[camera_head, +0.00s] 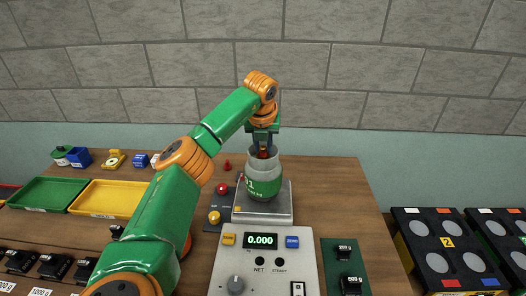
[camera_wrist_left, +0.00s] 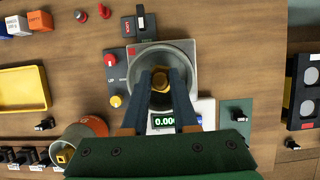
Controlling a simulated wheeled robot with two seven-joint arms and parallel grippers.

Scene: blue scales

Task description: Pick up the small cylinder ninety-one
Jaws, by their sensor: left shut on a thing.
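The cylinder (camera_head: 263,186) is grey with a green band and a pale number, partly readable and ending in 1. It is upright over the silver scale plate (camera_head: 240,216); I cannot tell if its base touches the plate. In the left wrist view the round grey top of the cylinder (camera_wrist_left: 140,62) lies below the fingers. My left gripper (camera_head: 264,152) points down into the top of the cylinder. In the left wrist view my left gripper (camera_wrist_left: 161,80) is shut on a small brass-coloured knob at its centre. My right gripper is not in view.
The scale display (camera_head: 260,240) reads 0.000. A yellow tray (camera_head: 110,196) and a green tray (camera_head: 48,194) lie at the left, with black weights (camera_head: 54,266) in front. Black racks (camera_head: 436,248) stand at the right.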

